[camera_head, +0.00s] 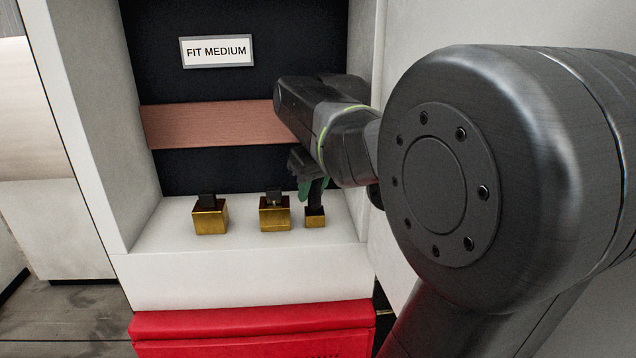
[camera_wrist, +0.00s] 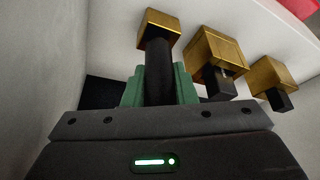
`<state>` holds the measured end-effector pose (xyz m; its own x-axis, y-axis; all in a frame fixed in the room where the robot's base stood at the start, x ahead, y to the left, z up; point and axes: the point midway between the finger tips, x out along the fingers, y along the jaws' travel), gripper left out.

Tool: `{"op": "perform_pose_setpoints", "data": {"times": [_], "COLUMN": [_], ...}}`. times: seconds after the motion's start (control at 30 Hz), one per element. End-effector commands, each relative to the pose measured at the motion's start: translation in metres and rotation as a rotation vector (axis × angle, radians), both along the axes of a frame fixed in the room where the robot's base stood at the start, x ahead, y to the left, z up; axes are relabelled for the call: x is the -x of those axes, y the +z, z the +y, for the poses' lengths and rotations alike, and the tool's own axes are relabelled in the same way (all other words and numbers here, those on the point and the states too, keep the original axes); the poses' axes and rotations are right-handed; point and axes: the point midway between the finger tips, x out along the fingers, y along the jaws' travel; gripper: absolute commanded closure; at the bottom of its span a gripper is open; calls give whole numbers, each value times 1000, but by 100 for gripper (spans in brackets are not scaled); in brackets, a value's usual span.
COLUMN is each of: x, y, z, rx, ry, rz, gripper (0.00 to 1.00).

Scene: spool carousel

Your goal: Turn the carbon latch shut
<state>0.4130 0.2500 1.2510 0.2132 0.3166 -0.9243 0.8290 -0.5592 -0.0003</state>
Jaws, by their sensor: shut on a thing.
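My gripper (camera_head: 311,186) has green fingers, which show in the wrist view (camera_wrist: 160,92) closed around a black post (camera_wrist: 158,72). The post ends at a small brass block (camera_wrist: 160,28), seen in the head view (camera_head: 315,218) at the right end of the white shelf. The block appears to rest on the shelf; my gripper is above it. No part is marked as the carbon latch; the dark post may belong to it, but I cannot tell. The fingers and wrist hide part of the post in the head view.
Two other brass blocks with black tops stand left of it: a middle one (camera_head: 275,216) close by and a left one (camera_head: 209,219). The white shelf (camera_head: 240,262) has side walls. A "FIT MEDIUM" sign (camera_head: 216,51) and brown band (camera_head: 210,124) are behind. A red pad (camera_head: 250,322) is below.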

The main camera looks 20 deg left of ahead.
Motion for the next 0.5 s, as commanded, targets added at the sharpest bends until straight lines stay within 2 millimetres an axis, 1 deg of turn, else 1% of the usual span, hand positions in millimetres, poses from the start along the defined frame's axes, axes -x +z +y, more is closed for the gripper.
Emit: {"op": "perform_pose_setpoints", "data": {"times": [0.2,0.5], "x": [0,0], "y": [1,1], "z": [0,1], "rx": [-1,-2], "ry": [34,36], "rz": [-3,-4], "gripper": [100,100]}}
